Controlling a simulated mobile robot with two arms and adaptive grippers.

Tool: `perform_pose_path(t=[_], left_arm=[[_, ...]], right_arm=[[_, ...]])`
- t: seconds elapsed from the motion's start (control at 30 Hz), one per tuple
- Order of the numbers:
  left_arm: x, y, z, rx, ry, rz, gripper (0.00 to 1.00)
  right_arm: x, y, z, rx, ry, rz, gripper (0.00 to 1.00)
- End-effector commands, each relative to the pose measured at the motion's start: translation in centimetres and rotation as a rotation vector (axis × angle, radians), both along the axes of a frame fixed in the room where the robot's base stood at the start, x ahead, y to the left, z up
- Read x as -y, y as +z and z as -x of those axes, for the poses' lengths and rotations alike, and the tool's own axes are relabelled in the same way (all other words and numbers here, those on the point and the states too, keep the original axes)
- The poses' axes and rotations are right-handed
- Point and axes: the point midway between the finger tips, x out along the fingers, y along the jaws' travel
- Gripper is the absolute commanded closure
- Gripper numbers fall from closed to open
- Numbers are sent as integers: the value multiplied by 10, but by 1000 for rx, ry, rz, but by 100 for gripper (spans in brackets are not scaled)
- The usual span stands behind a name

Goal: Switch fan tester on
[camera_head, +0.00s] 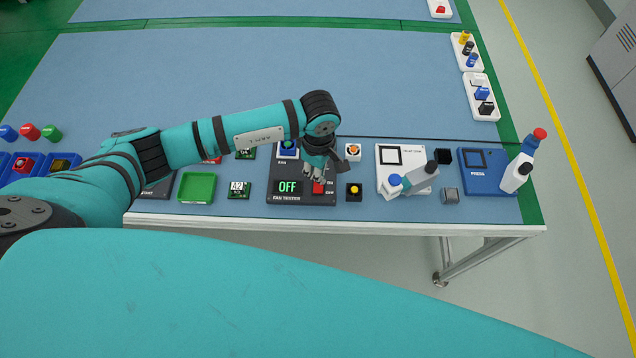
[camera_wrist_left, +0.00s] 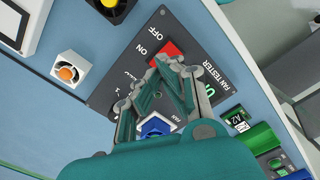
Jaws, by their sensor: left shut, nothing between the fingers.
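The fan tester (camera_head: 258,190) is a dark grey panel near the table's front edge, and its green display (camera_head: 288,187) reads OFF. A red switch (camera_head: 319,188) sits at its right, beside ON and OFF labels. The switch (camera_wrist_left: 164,52) also shows in the left wrist view, partly covered. A blue fan (camera_head: 288,150) is at the panel's back and also shows in the wrist view (camera_wrist_left: 156,127). My left gripper (camera_head: 319,176) is shut and empty, its fingertips (camera_wrist_left: 174,66) right at the switch. I cannot tell whether they touch it. My right gripper is not in view.
A yellow button on a black box (camera_head: 354,190) and an orange button on a white box (camera_head: 353,151) stand just right of the tester. A white press (camera_head: 388,168) and a blue press (camera_head: 480,184) are further right. A green tray (camera_head: 197,188) is left.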

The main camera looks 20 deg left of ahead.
Motion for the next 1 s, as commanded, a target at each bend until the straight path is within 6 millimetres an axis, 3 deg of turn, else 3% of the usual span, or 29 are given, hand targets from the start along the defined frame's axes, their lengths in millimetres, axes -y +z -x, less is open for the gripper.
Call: perform_pose_path(t=[1.0], left_arm=[[0, -9, 0, 0, 0, 0, 100]], right_arm=[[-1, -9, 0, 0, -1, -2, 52]])
